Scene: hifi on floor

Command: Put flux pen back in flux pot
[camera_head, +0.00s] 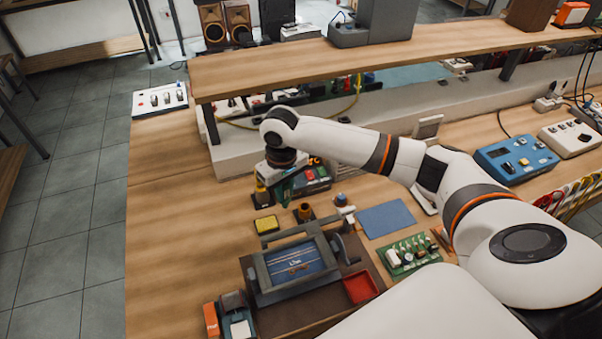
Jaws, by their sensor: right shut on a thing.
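My right gripper (268,186) is at the end of the white arm that reaches in from the right. It points down over the back left of the bench, its fingers small and dark. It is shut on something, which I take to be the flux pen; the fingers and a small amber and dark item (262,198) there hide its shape. A small amber-brown pot (304,212) stands just right of and nearer than the gripper, and may be the flux pot. I cannot tell whether the held thing touches anything below. My left gripper is not in view.
A yellow sponge tray (267,225) lies just in front of the gripper. A board holder (292,262), red tray (360,287), blue mat (386,219) and green circuit board (411,255) fill the front. A raised shelf (300,68) overhangs the back. Bare wood lies left.

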